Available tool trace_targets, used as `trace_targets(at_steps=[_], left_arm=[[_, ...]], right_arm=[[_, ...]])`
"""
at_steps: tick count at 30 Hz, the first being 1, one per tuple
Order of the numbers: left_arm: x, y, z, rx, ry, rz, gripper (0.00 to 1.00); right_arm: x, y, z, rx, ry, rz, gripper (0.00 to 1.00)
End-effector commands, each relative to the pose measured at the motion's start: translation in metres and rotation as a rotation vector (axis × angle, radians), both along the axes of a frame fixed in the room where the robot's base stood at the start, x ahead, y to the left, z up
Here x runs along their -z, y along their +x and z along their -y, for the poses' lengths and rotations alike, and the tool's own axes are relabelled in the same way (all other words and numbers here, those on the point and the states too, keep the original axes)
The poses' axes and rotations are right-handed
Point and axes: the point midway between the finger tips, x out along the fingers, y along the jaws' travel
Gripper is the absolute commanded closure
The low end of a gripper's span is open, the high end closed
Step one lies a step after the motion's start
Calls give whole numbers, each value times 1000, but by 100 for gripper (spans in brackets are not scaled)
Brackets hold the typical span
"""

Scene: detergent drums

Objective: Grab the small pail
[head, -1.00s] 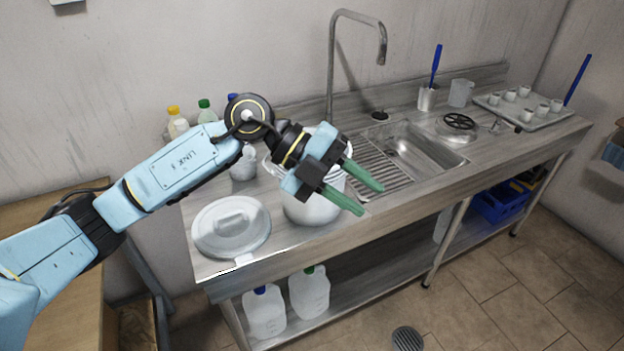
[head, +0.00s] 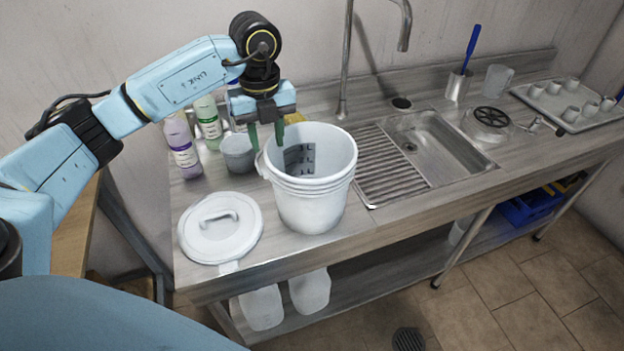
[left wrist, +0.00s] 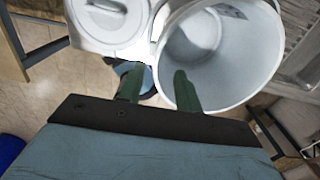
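A small grey pail (head: 238,155) stands on the counter, just left of a large white bucket (head: 312,205) with volume marks inside. My left gripper (head: 267,142) points down, open and empty, its green fingers apart. In the head view it overlaps the bucket's back left rim, a little right of the small pail. In the left wrist view the open fingers (left wrist: 158,90) show in front of the bucket (left wrist: 225,75); I cannot make out the small pail there. My right gripper is not in view.
A white lid (head: 221,228) lies at the counter's front left. Several bottles, one with a purple label (head: 182,145), stand behind it. The sink (head: 435,150) and ribbed drainboard (head: 390,170) are right of the bucket. Jugs (head: 262,307) sit on the lower shelf.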

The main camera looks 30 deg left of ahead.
Motion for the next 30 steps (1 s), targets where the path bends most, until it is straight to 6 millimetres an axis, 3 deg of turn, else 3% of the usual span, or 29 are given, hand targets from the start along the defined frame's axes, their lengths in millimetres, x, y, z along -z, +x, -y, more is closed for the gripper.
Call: trace_targets(at_steps=[2, 7, 11, 16, 24, 30], left_arm=[[8, 0, 0, 0, 0, 0, 66], [19, 0, 0, 0, -1, -2, 66], [38, 0, -1, 1, -2, -3, 66], [60, 0, -2, 0, -2, -1, 66], [65, 1, -2, 1, -1, 2, 66], [65, 1, -2, 1, -1, 2, 89]], right_arm=[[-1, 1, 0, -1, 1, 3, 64], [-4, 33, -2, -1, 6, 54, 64], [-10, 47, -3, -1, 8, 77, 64], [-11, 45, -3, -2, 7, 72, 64], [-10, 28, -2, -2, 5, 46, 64], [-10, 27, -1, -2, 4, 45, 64]])
